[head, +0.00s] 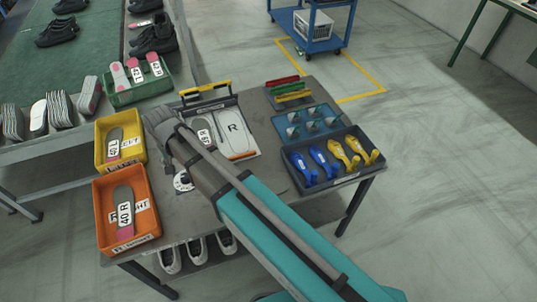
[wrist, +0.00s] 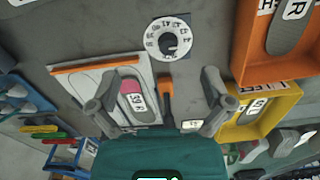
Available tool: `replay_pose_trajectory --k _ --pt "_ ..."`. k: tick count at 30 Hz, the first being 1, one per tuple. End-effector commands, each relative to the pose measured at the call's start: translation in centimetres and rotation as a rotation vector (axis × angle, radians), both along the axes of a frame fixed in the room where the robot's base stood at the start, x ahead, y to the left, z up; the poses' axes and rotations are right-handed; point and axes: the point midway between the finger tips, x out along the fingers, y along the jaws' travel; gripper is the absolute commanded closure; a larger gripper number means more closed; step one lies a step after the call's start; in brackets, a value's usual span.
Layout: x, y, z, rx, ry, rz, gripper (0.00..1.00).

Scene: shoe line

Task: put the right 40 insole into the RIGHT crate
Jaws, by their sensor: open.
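The insole labelled 40 R (head: 124,210), grey with a pink heel, lies inside the orange RIGHT crate (head: 99,222) at the table's left front corner. In the wrist view the insole (wrist: 288,30) shows partly in the orange crate (wrist: 243,50) at upper right, cut by the frame edge. My gripper (head: 160,118) is over the table, beyond the crates' right side, apart from both. In the wrist view my gripper (wrist: 159,80) has its fingers wide apart with nothing held between them.
A yellow crate (head: 101,155) with another insole stands behind the orange one. A white board marked R (head: 238,142) carries an insole, partly hidden by my arm. A round dial (wrist: 168,38) lies near the orange crate.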

Motion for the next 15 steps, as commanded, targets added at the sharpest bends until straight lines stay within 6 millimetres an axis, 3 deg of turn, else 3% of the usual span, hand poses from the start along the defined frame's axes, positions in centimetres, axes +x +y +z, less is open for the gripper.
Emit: replay_pose_trajectory --k 1,15 --pt "0.5 -2.2 0.0 0.0 0.0 -0.013 0.0" --pt "3.1 -18.2 0.0 0.0 0.0 -0.082 0.0"
